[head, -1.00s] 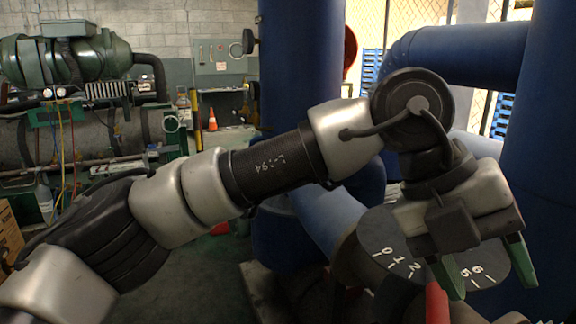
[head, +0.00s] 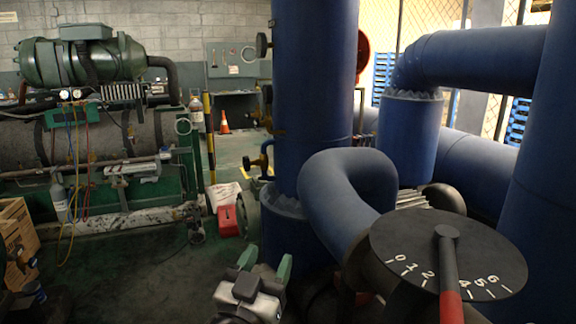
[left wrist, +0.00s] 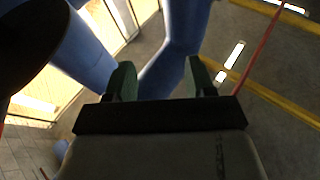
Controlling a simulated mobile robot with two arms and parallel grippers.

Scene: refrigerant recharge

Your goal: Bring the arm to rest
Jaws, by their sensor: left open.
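My left gripper (head: 264,266) is low in the middle of the head view, its green fingers pointing up and apart. In the left wrist view its two green fingers (left wrist: 158,80) are open with nothing between them. The gripper is apart from the black numbered dial (head: 390,240), which stands to its right. The dial's lever with a red grip (head: 451,300) points toward the bottom of the picture, between the marks 2 and 4. My right gripper is in neither view.
Large blue pipes (head: 314,100) stand behind and right of the gripper. A green compressor unit (head: 85,62) with a gauge set and hoses is at the left. A red box (head: 228,220) and a cardboard box (head: 18,232) are on the floor. Dark floor left of the gripper is open.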

